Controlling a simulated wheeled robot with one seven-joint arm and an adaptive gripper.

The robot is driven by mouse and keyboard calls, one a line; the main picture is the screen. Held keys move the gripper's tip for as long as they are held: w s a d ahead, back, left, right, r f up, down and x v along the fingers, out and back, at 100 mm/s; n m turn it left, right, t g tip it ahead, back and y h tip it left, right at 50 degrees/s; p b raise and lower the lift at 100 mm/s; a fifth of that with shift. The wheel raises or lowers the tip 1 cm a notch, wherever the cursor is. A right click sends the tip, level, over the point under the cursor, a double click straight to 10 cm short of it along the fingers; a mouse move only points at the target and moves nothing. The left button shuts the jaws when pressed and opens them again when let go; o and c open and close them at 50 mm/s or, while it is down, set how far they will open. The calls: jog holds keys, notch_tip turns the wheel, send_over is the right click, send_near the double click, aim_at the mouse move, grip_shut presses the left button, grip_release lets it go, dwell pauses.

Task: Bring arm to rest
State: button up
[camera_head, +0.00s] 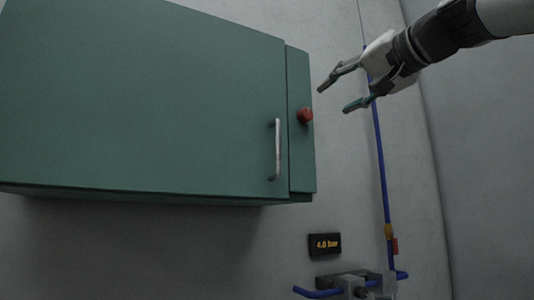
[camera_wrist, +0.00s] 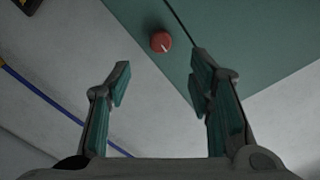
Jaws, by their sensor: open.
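My gripper (camera_head: 332,97) is at the upper right of the head view, at the end of my arm reaching in from the top right. Its two fingers are spread apart with nothing between them. It is beside the right side of the green cabinet (camera_head: 150,100), apart from the red knob (camera_head: 305,115) on the cabinet's narrow right panel. In the wrist view my gripper (camera_wrist: 162,82) shows both open fingers with green pads. The red knob (camera_wrist: 161,42) with a white mark lies beyond the fingertips, on the green surface.
The cabinet has a metal handle (camera_head: 277,150) on its door, which looks shut. A blue pipe (camera_head: 381,160) runs down the grey wall behind my gripper. A display (camera_head: 324,244) reads 4.0 bar above a grey fixture (camera_head: 355,284). The wall at the right is bare.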

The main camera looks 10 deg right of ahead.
jog(key=shift+s+d, duration=0.2)
jog(key=shift+s, duration=0.35)
jog(key=s+a+f+g+h, duration=0.1)
jog(key=s+f+g, duration=0.1)
jog(key=f, duration=0.7)
jog(key=s+a+f+n+g, duration=0.1)
jog(key=a+f+g, duration=0.15)
jog(key=f, duration=0.75)
jog(key=s+a+f+g+h, duration=0.1)
jog(key=s+f+g, duration=0.1)
jog(key=f, duration=0.7)
jog(key=s+f+n+g+h, duration=0.1)
jog(key=s+f+g, duration=0.1)
jog(key=s+f, duration=0.3)
jog(key=s+f+n+g+h+p, duration=0.1)
jog(key=s+f, duration=0.4)
jog(key=f, duration=0.8)
jog(key=s+d+f+n+g+h, duration=0.1)
jog(key=s+f+g, duration=0.2)
jog(key=s+f, duration=0.3)
notch_tip(320, 180, down, 3)
jog(key=shift+r+h+p, duration=0.1)
jog(key=shift+h+p, duration=0.2)
jog(key=shift+p, duration=0.05)
jog(key=shift+d+g, duration=0.1)
jog(key=shift+g, duration=0.15)
